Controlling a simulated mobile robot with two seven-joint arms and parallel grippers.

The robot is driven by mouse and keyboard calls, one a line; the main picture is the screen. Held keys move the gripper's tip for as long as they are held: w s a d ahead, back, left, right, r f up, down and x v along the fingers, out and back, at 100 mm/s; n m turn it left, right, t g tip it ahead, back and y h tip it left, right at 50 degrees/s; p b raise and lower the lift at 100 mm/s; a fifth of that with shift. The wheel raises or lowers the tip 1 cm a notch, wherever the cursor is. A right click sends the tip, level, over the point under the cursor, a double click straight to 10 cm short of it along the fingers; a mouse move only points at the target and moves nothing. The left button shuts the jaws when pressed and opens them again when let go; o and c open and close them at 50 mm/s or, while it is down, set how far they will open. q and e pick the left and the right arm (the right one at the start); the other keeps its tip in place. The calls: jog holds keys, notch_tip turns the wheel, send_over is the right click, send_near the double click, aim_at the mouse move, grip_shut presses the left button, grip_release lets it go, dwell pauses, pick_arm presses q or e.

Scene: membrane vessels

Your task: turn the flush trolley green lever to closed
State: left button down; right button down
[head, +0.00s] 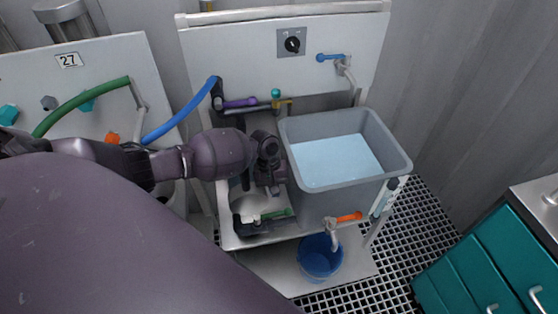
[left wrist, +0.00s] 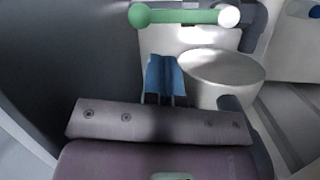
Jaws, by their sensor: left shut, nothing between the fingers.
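The flush trolley (head: 285,20) is a white frame with a grey tank. Its green lever (head: 278,213) lies low at the front, left of the tank, close to level. In the left wrist view the green lever (left wrist: 185,16) runs across the top, with a green ball at its left end and a white ball at its right. My left gripper (head: 262,188) points down beside the tank, behind and above the lever. In the wrist view its blue fingertips (left wrist: 163,74) are together and empty, apart from the lever. My right gripper is not in view.
The grey tank (head: 348,190) with pale blue liquid stands right of the gripper. A white round vessel (left wrist: 222,78) is close to the fingers. An orange lever (head: 349,217) is at the front above a blue bucket (head: 320,262). Blue (head: 183,115) and green hoses (head: 80,103) run at left. Teal cabinets (head: 490,270) stand at right.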

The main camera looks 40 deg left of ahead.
aim_at(273, 215)
pick_arm(q)
jog(key=w+a+r+n+g+b, duration=0.1)
jog(key=w+a+r+n+g, duration=0.15)
jog(key=w+a+r, duration=0.2)
jog(key=s+d+f+b, duration=0.1)
jog(key=s+d+f, duration=0.4)
jog(key=f, duration=0.4)
jog(key=shift+d+f+t, duration=0.2)
jog(key=shift+d+t, duration=0.1)
jog(key=shift+t, duration=0.15)
jog(key=shift+s, duration=0.15)
